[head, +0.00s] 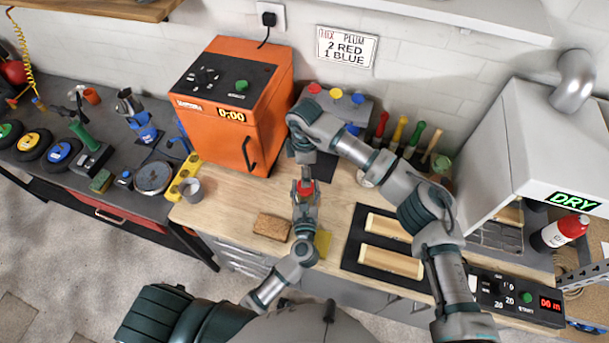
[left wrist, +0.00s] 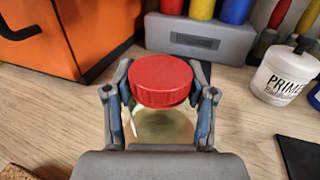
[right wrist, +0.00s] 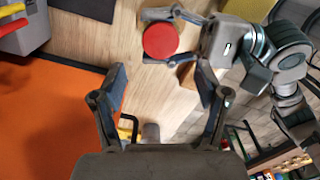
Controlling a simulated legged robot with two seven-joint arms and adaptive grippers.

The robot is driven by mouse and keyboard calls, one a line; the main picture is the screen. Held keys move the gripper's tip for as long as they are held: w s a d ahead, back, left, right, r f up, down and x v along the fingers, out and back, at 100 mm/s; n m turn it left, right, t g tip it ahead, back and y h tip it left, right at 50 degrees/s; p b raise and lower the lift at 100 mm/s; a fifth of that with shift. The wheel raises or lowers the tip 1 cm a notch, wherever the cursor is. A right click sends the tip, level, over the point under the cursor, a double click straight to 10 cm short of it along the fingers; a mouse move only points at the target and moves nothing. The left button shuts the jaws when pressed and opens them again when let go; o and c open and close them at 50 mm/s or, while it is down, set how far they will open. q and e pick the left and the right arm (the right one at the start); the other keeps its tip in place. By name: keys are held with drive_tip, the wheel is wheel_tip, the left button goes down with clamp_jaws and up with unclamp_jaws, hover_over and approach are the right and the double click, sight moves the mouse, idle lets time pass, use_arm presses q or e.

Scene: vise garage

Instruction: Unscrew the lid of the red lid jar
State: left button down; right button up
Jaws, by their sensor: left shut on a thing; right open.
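The jar with the red lid (head: 305,188) stands on the wooden worktop. In the left wrist view its red lid (left wrist: 161,80) sits on top of the pale jar body (left wrist: 163,125). My left gripper (head: 304,196) is shut around the jar body, one finger on each side, below the lid. My right gripper (right wrist: 163,100) is open and empty. In the right wrist view the red lid (right wrist: 160,41) lies beyond its fingertips, apart from them. In the head view my right gripper (head: 303,150) is behind the jar, partly hidden by its own arm.
An orange oven (head: 225,130) stands to the left behind the jar. A grey block with coloured cylinders (left wrist: 205,40) and a white PRIME jar (left wrist: 283,75) stand behind it. A brown block (head: 271,226) and a black mat with wooden pieces (head: 350,262) lie on the worktop nearby.

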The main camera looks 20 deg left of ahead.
sight(305, 194)
drive_tip(key=shift+f, duration=3.75)
drive_tip(key=shift+d, duration=0.1)
drive_tip(key=c, duration=1.2)
drive_tip(key=n, duration=0.3)
drive_tip(key=o, duration=1.3)
drive_tip(key=shift+r, duration=0.1)
